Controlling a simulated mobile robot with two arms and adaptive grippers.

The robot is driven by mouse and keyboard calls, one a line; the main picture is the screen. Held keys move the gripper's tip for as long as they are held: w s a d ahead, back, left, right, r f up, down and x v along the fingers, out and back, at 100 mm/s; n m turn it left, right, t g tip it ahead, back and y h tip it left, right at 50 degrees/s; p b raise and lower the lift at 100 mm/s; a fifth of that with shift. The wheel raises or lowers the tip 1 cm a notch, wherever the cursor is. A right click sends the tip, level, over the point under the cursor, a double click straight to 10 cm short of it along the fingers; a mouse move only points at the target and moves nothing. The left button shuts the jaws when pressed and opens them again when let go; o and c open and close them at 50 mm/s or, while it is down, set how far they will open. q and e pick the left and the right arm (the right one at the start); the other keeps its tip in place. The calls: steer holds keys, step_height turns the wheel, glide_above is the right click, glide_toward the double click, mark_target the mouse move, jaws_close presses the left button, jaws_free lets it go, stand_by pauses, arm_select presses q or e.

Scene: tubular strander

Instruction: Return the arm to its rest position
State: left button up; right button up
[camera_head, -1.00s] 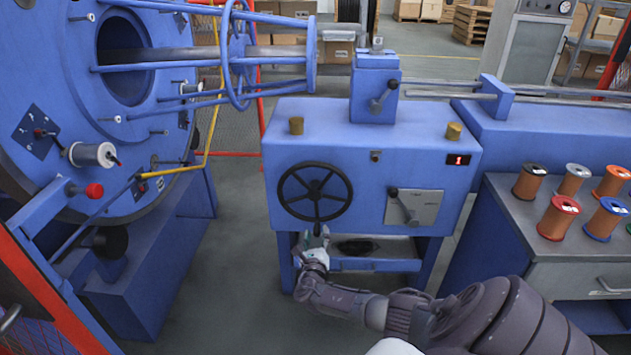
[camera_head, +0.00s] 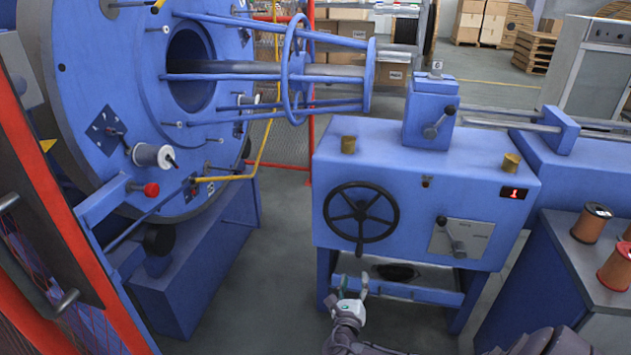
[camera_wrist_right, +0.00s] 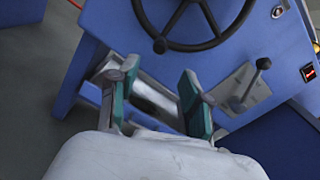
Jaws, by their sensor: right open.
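My right gripper (camera_head: 350,288) is low in front of the blue machine housing (camera_head: 330,150), below its black handwheel (camera_head: 361,213). In the right wrist view the two green-padded fingers (camera_wrist_right: 155,100) stand apart with nothing between them. Beyond the fingers I see the opening under the housing, with the handwheel (camera_wrist_right: 185,42) above. The fingers appear clear of the wheel. My right arm comes in from the bottom right of the head view. My left gripper is not in view.
A lever plate (camera_head: 462,238) is right of the handwheel. A large blue rotor disc (camera_head: 120,90) with a white spool (camera_head: 152,156) stands at left, beside a red-framed mesh door (camera_head: 75,270). Copper spools (camera_head: 592,223) sit on a cabinet (camera_head: 580,275) at right. Grey floor (camera_head: 255,290) is clear between.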

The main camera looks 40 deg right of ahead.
steer(key=s+a+f+m+g+y, duration=0.7)
steer(key=s+a+f+m, duration=0.6)
steer(key=m, duration=0.3)
steer(key=s+a+m+g+y, duration=0.2)
steer(key=s+a+m+y, duration=0.6)
steer(key=a+m, duration=0.55)
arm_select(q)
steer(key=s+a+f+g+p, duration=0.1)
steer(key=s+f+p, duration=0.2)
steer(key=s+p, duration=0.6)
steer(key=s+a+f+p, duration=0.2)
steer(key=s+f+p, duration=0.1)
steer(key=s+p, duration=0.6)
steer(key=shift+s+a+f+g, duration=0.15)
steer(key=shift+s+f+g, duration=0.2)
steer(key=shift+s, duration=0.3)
arm_select(e)
steer(key=s+d+f, duration=0.1)
steer(key=s+f, duration=0.2)
steer(key=s, duration=0.7)
steer(key=s+d+f+n+g+h, duration=0.1)
steer(key=s+d+f, duration=0.1)
steer(key=s, duration=0.8)
steer(key=shift+s+d+f+g, duration=0.2)
steer(key=shift+d+f+g, duration=0.1)
steer(key=shift+f, duration=0.3)
